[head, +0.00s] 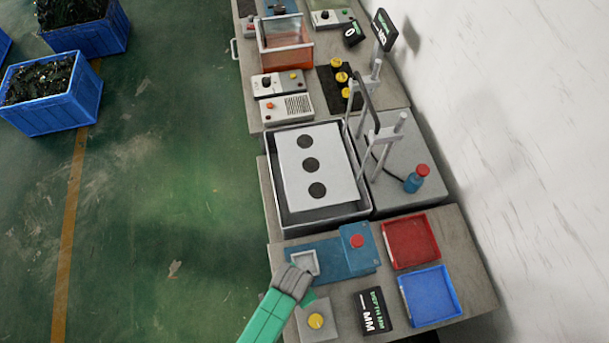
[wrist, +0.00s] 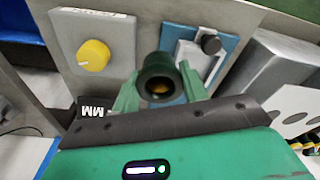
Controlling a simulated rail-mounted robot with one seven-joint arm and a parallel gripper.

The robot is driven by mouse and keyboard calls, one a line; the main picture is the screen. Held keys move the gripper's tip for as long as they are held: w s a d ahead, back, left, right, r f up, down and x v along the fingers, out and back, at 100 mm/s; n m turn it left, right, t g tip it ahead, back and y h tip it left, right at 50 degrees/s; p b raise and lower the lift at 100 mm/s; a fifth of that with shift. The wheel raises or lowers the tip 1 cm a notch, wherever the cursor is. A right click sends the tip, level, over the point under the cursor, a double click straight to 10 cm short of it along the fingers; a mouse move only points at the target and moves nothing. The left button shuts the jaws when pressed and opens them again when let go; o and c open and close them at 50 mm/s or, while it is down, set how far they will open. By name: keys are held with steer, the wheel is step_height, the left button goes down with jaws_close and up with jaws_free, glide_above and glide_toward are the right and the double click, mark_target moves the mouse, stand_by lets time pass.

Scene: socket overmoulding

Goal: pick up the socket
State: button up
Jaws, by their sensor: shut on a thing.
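The socket (wrist: 155,72) is a dark, round, hollow piece with a yellowish spot inside its opening. In the wrist view it sits between the two green fingers of my gripper (wrist: 159,88), which is shut on it. In the head view my gripper (head: 292,283) is at the near-left part of the bench, beside a small light-grey holder (head: 304,262) on a blue plate (head: 327,262). The socket cannot be made out in the head view. In the wrist view the blue plate (wrist: 225,55) and a dark knob-like piece (wrist: 211,44) are beyond the fingers.
A yellow knob on a grey box (head: 316,321) and a black display (head: 373,311) are close to my gripper. A red tray (head: 434,241) and a blue tray (head: 456,296) lie to the right. A white plate with three dark circles (head: 333,167) lies behind.

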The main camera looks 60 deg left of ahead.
steer(key=s+d, duration=0.1)
steer(key=d, duration=0.1)
steer(key=s+d, duration=0.4)
steer(key=shift+s+d+r, duration=0.15)
steer(key=shift+d+r, duration=0.1)
steer(key=shift+r, duration=0.1)
